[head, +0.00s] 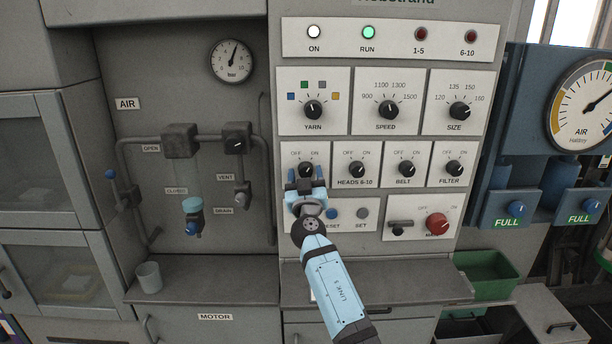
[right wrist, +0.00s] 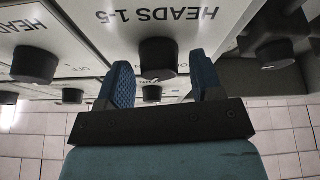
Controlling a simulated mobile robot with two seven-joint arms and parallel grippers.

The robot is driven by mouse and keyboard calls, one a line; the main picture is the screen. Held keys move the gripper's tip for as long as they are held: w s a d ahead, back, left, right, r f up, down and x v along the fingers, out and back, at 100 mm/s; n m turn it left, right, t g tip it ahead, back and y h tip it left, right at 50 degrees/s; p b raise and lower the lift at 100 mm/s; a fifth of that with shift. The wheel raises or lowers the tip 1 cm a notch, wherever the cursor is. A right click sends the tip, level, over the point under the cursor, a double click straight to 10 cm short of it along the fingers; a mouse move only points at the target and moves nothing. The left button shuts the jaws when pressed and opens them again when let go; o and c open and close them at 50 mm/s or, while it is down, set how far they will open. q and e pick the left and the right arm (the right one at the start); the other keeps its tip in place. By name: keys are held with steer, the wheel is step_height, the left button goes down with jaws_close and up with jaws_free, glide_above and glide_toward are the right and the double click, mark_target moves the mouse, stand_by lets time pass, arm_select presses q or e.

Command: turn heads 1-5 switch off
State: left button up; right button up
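The heads 1-5 switch (head: 306,168) is a black round knob on a white plate, with OFF and ON marked above it. Its label is hidden behind my right gripper in the head view. My right gripper (head: 305,186) is just below and in front of this knob. In the right wrist view, which is upside down, the HEADS 1-5 knob (right wrist: 157,56) shows between and just beyond the two blue fingertips (right wrist: 162,72). The fingers are apart, with gaps to the knob. I cannot tell the knob's pointer setting for sure. My left gripper is not in view.
The HEADS 6-10 knob (head: 357,169) sits close on the right, then belt (head: 406,168) and filter (head: 454,168). The yarn knob (head: 313,110) is above. Reset (head: 331,214) and the red main switch (head: 437,223) are below. A ledge (head: 375,285) juts out underneath.

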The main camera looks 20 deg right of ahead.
steer(key=c, duration=0.8)
steer(key=shift+o, duration=0.2)
